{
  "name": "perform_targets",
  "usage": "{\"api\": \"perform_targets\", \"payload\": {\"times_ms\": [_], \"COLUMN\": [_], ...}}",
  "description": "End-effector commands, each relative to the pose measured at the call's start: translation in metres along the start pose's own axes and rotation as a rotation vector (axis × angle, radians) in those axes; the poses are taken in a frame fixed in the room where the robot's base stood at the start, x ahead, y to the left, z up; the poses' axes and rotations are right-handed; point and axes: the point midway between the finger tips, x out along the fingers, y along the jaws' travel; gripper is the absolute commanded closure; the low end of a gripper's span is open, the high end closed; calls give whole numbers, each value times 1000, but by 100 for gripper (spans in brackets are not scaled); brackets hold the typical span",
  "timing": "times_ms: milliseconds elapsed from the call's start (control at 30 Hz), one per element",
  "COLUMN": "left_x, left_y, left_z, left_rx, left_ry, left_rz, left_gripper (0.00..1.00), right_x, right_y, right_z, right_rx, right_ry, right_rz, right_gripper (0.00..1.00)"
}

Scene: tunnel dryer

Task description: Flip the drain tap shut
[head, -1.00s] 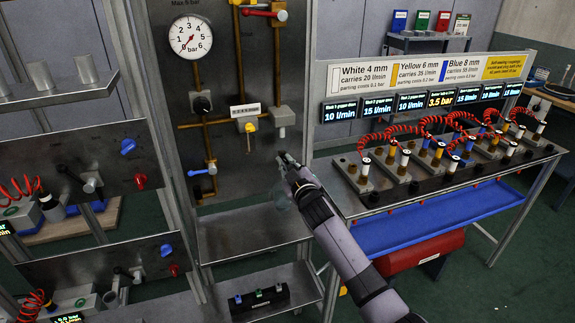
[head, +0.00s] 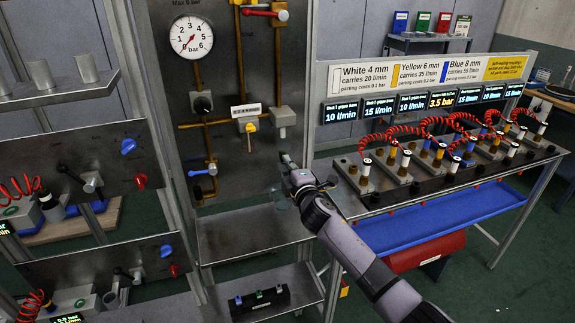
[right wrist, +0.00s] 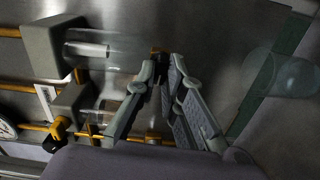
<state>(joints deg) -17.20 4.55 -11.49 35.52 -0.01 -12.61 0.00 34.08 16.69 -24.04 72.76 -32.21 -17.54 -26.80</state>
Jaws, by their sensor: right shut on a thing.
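My right gripper (head: 286,159) is in front of the back panel, below a grey block (head: 282,117) with a clear bowl under it. In the right wrist view its fingertips (right wrist: 163,60) are close together at the end of the clear bowl (right wrist: 115,50). They are shut on a small part there, which looks like the drain tap (right wrist: 156,50); only a bit of orange-brown shows, so its lever position cannot be told. A clear cup-like thing (head: 282,198) is just below the gripper. My left gripper is not in view.
A pressure gauge (head: 192,36), a blue lever (head: 203,170) and a red lever (head: 262,13) are on the panel. A metal shelf (head: 240,236) lies below. A bench with red coiled hoses and a blue tray (head: 440,218) stands right.

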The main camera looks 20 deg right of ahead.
Motion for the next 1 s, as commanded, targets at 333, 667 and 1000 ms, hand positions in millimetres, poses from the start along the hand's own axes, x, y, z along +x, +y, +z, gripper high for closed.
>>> {"api": "perform_targets", "payload": {"times_ms": [333,667,1000], "left_x": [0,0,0], "left_y": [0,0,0], "left_z": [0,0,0], "left_rx": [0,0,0], "left_ry": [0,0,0], "left_rz": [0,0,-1], "left_gripper": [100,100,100], "right_x": [0,0,0], "right_y": [-2,-2,-2], "right_z": [0,0,0], "right_rx": [-102,-113,-111], "right_ry": [-1,-1,0], "right_rz": [-2,-2,-2], "right_gripper": [100,100,76]}}
